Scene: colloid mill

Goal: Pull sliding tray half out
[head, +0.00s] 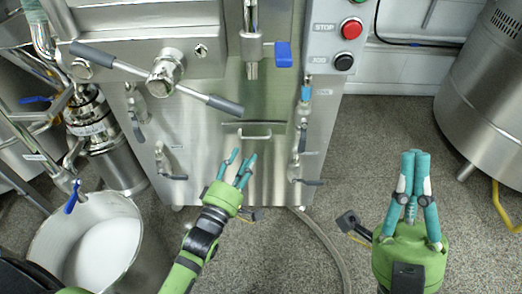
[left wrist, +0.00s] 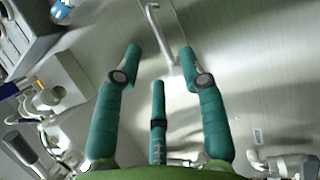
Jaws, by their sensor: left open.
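The sliding tray (head: 254,124) shows as a narrow edge in the steel front of the machine, with a thin bar handle (head: 254,137) below it. My left gripper (head: 241,160) is open and empty, just below the handle in the head view, its fingers pointing toward the panel. In the left wrist view the bent metal handle (left wrist: 154,20) lies beyond and between the spread fingertips of the left gripper (left wrist: 160,58), apart from them. My right gripper (head: 415,157) has its fingers together, with nothing visible in them, over the floor at the right.
Valves with levers (head: 170,165) flank the handle on the panel. A long lever bar (head: 160,78) and a blue-handled spout (head: 252,50) are above. A steel drum (head: 490,110) is at the right; floor between is mostly clear.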

